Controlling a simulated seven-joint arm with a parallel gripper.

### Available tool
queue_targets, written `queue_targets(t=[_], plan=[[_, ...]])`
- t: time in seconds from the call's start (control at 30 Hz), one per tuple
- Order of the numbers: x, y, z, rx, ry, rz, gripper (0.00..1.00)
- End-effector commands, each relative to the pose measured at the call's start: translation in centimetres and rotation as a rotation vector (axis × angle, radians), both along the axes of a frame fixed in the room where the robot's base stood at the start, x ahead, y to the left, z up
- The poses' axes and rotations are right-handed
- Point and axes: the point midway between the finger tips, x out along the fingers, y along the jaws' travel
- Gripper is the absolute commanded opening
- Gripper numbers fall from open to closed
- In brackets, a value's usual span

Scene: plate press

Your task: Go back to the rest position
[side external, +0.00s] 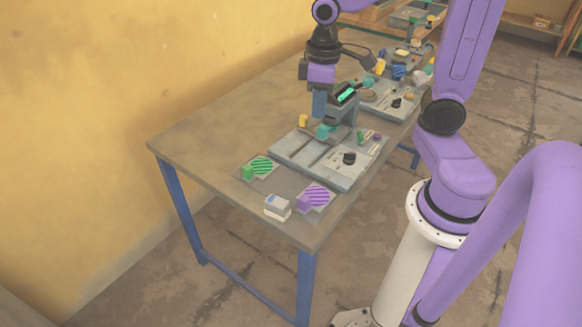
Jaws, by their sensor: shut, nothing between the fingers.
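My gripper (319,112) points down over the far part of the near grey press panel (290,150), left of a dark unit with a lit green display (347,96). Its blue fingers look shut and hold nothing that I can see. A teal piece (322,130) lies just below the fingertips; I cannot tell whether they touch it. A black knob (349,158) is on the panel's right side.
A green striped plate (262,165), a purple striped plate (316,196) and a white-grey box (277,206) are near the table's front end. A yellow block (303,120) is left of the gripper. Another panel and several small items crowd the far end. The table's left side (205,130) is clear.

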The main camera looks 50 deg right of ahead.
Motion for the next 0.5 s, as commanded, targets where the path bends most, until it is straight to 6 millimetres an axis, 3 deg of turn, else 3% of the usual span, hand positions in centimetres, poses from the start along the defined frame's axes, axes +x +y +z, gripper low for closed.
queue_targets(t=[0.2, 0.5], plan=[[-5.5, 4.3, -0.2, 0.004, -0.003, 0.229, 0.00], [-12.8, 6.8, -0.7, 0.009, -0.006, 0.506, 0.00]])
